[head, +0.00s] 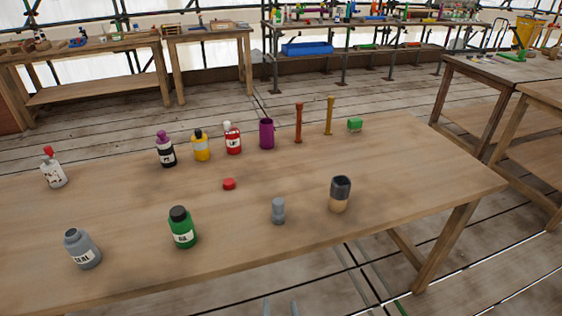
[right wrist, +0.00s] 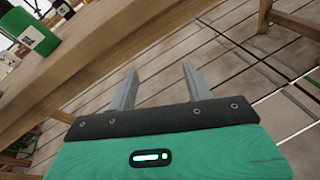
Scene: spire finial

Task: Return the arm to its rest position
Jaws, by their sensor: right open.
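My right gripper (head: 281,306) shows only as two grey fingertips at the bottom edge of the head view, below the table's front edge. In the right wrist view, the right gripper (right wrist: 160,70) has its two fingers well apart with nothing between them. Floor planks show behind the fingers. The wooden table (head: 330,180) is clear of the gripper; its edge also runs along the left of the wrist view (right wrist: 100,60). My left gripper is in neither view.
Near the table's front stand a grey bottle (head: 83,250), a green bottle (head: 182,230), a small grey piece (head: 278,211) and a dark-topped cup (head: 340,195). Several bottles, a purple cup (head: 266,134) and two posts stand farther back. A red cap (head: 229,184) lies mid-table.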

